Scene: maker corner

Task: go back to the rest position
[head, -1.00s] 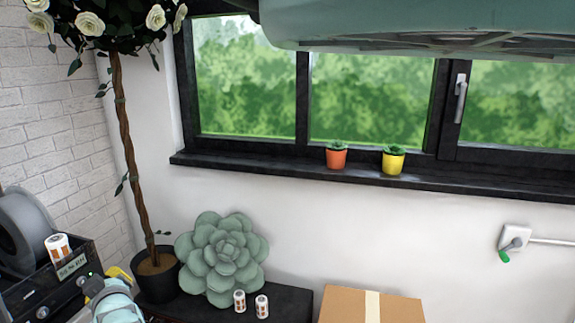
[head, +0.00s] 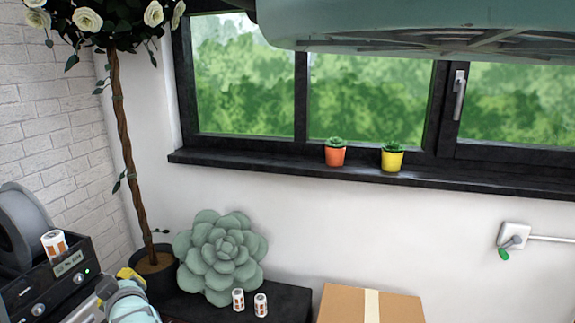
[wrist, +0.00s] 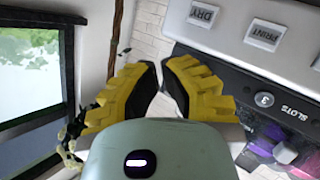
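My gripper (wrist: 160,66) shows in the wrist view, with ribbed yellow fingers and black inner pads. Its fingertips come almost together, with a thin gap at the tips and nothing held between them. In the head view my pale teal arm is at the lower left edge, with a bit of yellow gripper (head: 128,277) beside the black plant pot. Most of the gripper is hidden there.
An orange-white spool (head: 54,243) stands on a black device (head: 55,285) at the left. A potted rose tree (head: 155,268), a succulent (head: 220,256) and two small spools stand behind. A cardboard box (head: 340,307) is right of them. Labelled buttons (wrist: 264,36) are close in the wrist view.

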